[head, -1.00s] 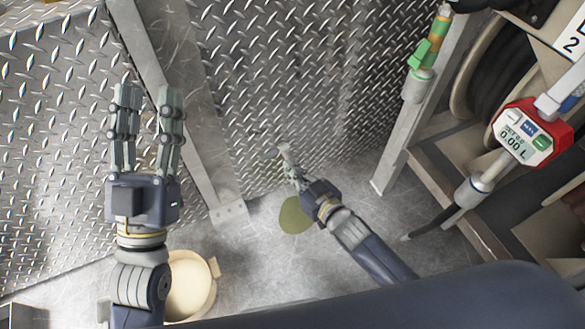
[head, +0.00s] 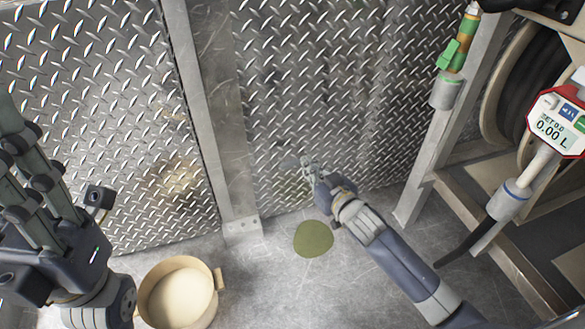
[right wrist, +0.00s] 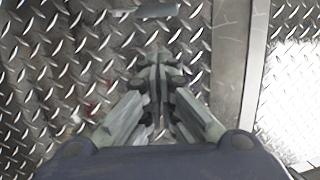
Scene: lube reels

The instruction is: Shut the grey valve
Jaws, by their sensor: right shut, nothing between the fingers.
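I cannot make out the grey valve for certain in either view. A short grey bar (right wrist: 145,11) shows near the top edge of the right wrist view, and I cannot tell what it belongs to. My right gripper (head: 308,164) is shut and empty, low in front of the diamond-plate wall. It also shows in the right wrist view (right wrist: 155,62), its fingers together below the bar and apart from it in the picture. My left gripper (head: 12,150) is at the left edge of the head view, its fingers spread and partly cut off, with nothing seen in it.
A cream bucket (head: 149,291) stands on the floor at lower left. A greenish patch (head: 313,238) lies on the floor. At right are a green-handled fitting (head: 452,55) on a post, a red-framed meter (head: 552,125) and a hose reel (head: 497,95).

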